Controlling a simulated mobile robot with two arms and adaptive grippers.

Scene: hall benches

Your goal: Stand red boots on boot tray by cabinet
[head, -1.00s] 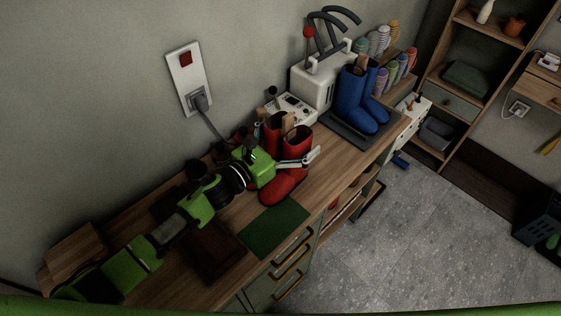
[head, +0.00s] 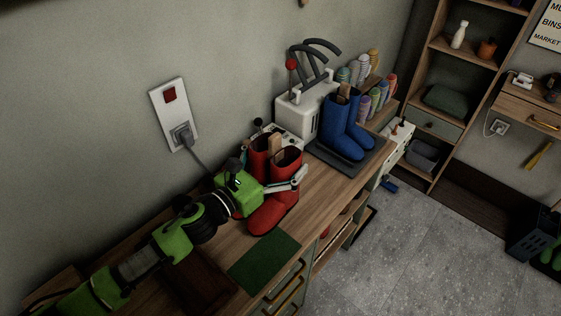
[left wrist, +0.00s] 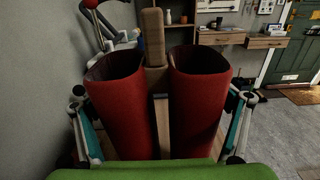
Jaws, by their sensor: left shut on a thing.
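The pair of red boots (head: 270,215) is upright at the wooden bench, with a wooden piece (left wrist: 153,40) between the two shafts. My left gripper (head: 274,168) is around the shafts, one finger on each outer side, and is shut on the pair. In the left wrist view the red boots (left wrist: 195,105) fill the space between the fingers. I cannot tell whether the soles touch the bench. A dark, flat, tray-like thing (head: 361,226) lies on the floor by the bench cabinet, mostly hidden. My right gripper is not in view.
Blue boots (head: 346,130) stand on a dark plate beside a white machine (head: 298,118) with hoses. A green mat (head: 264,262) lies in front of the red boots. A shelf (head: 455,95) stands at the back right. The grey floor (head: 430,235) has free room.

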